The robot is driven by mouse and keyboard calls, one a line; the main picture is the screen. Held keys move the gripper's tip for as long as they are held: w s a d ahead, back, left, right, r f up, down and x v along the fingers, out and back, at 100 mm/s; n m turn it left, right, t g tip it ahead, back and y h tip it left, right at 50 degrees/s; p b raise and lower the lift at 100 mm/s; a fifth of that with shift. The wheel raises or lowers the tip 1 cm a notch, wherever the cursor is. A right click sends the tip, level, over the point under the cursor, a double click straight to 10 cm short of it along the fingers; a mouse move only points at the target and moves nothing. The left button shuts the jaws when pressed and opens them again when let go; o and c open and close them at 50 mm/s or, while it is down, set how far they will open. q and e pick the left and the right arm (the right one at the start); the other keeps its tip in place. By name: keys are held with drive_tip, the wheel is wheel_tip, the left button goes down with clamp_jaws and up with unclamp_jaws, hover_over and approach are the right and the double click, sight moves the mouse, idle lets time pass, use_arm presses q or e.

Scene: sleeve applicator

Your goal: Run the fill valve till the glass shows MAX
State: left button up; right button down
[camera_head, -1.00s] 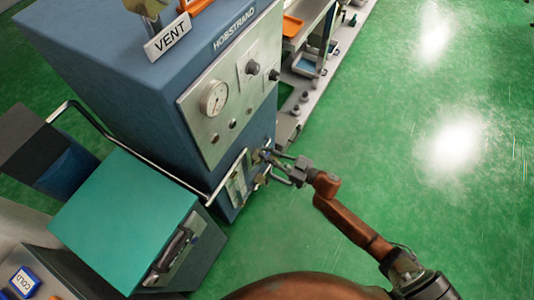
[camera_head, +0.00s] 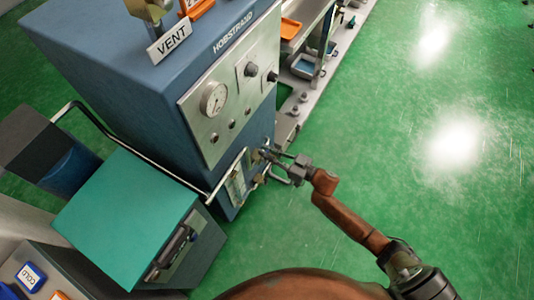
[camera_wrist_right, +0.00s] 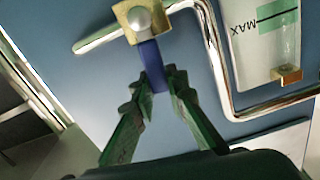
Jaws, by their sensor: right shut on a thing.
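The fill valve shows in the right wrist view as a brass body (camera_wrist_right: 142,20) on a bright pipe, with a blue lever (camera_wrist_right: 151,60) pointing down toward me. My right gripper (camera_wrist_right: 158,88) is shut on the blue lever, one green finger on each side. In the head view my right gripper (camera_head: 265,156) is at the lower front of the blue machine. The glass (camera_wrist_right: 262,45) is right of the valve in the wrist view, with a black MAX line and a green band. It is small in the head view (camera_head: 236,186); I cannot tell its liquid level. My left gripper is out of view.
The blue machine (camera_head: 110,75) carries a gauge (camera_head: 214,98), knobs and a VENT sign (camera_head: 169,43). A bent bright pipe (camera_wrist_right: 222,75) runs between valve and glass. A teal-topped box (camera_head: 125,220) stands at lower left. Green floor to the right is clear.

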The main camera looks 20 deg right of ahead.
use_arm(q)
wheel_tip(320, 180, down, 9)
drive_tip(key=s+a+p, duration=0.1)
drive_tip(key=p, duration=0.1)
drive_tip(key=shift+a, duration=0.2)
use_arm(e)
drive_tip(key=shift+w+d+f+m, duration=0.4)
drive_tip(key=shift+d+m, duration=0.15)
drive_tip(key=shift+m, duration=0.7)
drive_tip(key=shift+w+d+f+m, duration=0.25)
drive_tip(key=shift+w+d+m, duration=0.25)
drive_tip(key=shift+m, duration=0.7)
drive_tip(key=shift+w+d+f+m, duration=0.35)
drive_tip(key=shift+d+m, duration=0.25)
drive_tip(key=shift+m, duration=0.65)
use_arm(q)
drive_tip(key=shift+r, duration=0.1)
use_arm(e)
drive_tip(key=c, duration=1.9)
unclamp_jaws()
drive_tip(key=shift+s, duration=0.1)
drive_tip(key=v, duration=1.2)
